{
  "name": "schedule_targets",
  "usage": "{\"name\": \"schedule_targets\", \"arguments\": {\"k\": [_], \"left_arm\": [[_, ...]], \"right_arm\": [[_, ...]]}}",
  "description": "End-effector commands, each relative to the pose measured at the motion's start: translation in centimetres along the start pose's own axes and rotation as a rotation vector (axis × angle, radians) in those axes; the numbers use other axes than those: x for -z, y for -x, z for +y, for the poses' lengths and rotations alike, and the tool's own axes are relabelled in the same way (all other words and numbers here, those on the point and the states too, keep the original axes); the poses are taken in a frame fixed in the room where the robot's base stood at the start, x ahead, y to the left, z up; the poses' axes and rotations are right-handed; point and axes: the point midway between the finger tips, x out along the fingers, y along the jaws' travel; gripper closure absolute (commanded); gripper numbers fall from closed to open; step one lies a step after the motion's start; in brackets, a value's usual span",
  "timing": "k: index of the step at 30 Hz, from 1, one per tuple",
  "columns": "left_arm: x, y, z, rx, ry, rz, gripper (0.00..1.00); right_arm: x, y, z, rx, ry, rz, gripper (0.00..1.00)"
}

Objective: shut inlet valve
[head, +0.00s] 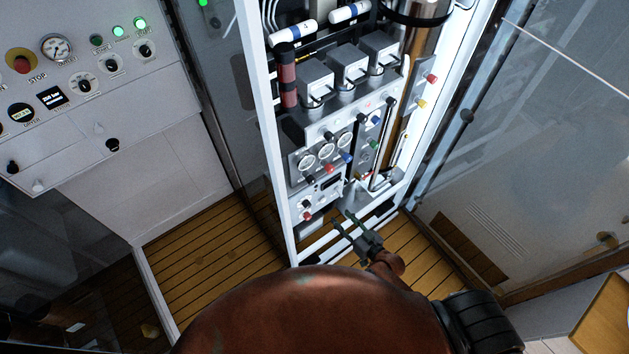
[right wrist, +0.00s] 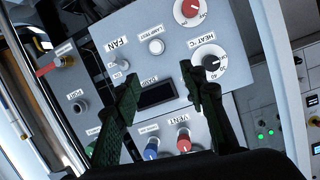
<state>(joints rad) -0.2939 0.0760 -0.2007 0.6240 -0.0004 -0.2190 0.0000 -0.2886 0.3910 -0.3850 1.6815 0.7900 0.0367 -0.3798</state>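No part labelled as the inlet valve can be read in either view. My right gripper (head: 342,217) is in front of the lower part of the open rack in the head view. In the right wrist view its two dark green fingers (right wrist: 157,76) stand wide apart with nothing between them, in front of a grey control panel (right wrist: 225,100). That panel has a blue knob (right wrist: 152,148) and a red knob (right wrist: 184,143) near a VENT label. A red-handled part (right wrist: 48,69) sits at the left. I cannot tell whether the fingers touch the panel. My left gripper is not in view.
The white rack frame (head: 268,130) surrounds gauges, knobs and pipes. A red knob (head: 432,78) and a yellow knob (head: 421,104) are on its right side. A glass door (head: 540,130) stands at the right. A console (head: 75,100) is at the left. Slatted floor (head: 215,265) shows between.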

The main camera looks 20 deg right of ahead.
Motion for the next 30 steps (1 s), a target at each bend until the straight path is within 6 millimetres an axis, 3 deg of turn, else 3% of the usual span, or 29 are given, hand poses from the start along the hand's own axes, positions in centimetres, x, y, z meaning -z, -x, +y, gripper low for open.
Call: {"name": "schedule_targets", "arguments": {"k": [1,3,6,9,14,24,30], "left_arm": [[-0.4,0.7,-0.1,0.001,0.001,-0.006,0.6],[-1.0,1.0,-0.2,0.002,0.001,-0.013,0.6],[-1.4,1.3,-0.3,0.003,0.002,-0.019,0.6],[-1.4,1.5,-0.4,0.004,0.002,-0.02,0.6],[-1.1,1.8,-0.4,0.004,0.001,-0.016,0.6],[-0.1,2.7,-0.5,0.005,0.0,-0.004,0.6],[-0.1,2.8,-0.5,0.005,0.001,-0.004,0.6]], "right_arm": [[4.4,0.0,-1.7,0.035,-0.008,0.068,0.61],[8.8,0.2,-3.8,0.072,-0.027,0.143,0.61],[12.9,0.7,-5.8,0.111,-0.049,0.212,0.61],[15.0,0.9,-6.9,0.131,-0.061,0.247,0.61],[16.1,-0.5,-7.5,0.137,-0.067,0.259,0.61],[17.2,-5.3,-8.0,0.135,-0.065,0.257,0.61],[17.4,-6.4,-8.1,0.135,-0.065,0.255,0.61]]}}
